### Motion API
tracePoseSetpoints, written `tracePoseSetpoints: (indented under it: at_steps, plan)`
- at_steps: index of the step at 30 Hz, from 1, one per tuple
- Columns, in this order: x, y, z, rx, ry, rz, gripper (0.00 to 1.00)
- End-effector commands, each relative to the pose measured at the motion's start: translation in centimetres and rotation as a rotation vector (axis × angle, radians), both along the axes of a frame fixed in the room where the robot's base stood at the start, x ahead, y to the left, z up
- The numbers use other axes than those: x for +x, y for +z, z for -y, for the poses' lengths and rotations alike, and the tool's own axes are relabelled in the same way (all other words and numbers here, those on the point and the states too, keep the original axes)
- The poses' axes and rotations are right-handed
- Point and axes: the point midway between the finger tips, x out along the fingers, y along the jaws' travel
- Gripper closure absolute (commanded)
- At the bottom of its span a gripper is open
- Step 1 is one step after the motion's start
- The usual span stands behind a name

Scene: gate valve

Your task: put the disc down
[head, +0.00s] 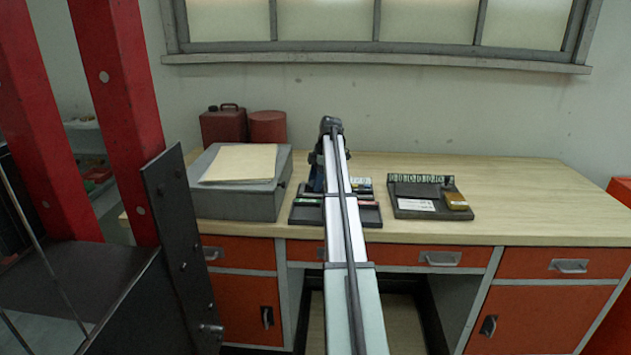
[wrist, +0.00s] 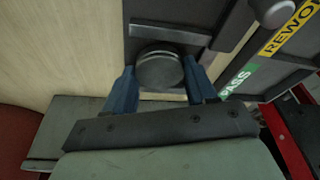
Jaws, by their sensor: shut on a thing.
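A dark round disc (wrist: 160,70) sits between the two blue fingers of my gripper (wrist: 161,80) in the wrist view. My gripper is shut on the disc. Below and beyond the disc is part of a dark tray (wrist: 185,13); I cannot tell whether the disc touches it. A green PASS label (wrist: 237,79) and a yellow REWORK label (wrist: 285,32) show to the right of the disc in the wrist view.
A second dark tray (head: 408,209) with a white card and a brown block (head: 456,201) stands right of my arm. A grey box (head: 235,202) with papers stands left. Red cans (head: 267,127) stand behind it. The right side of the wooden bench (head: 545,205) is clear.

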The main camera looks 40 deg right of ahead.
Motion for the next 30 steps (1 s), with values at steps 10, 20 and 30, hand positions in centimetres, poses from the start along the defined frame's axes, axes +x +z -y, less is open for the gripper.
tracePoseSetpoints:
  at_steps: [10, 20, 30]
  plan:
    - [0.0, -0.2, 0.0, 0.000, 0.000, 0.000, 0.33]
    - [-0.1, 1.6, 0.5, -0.001, -0.001, 0.002, 0.33]
    - [-0.7, 7.6, 2.0, -0.001, -0.001, 0.002, 0.33]
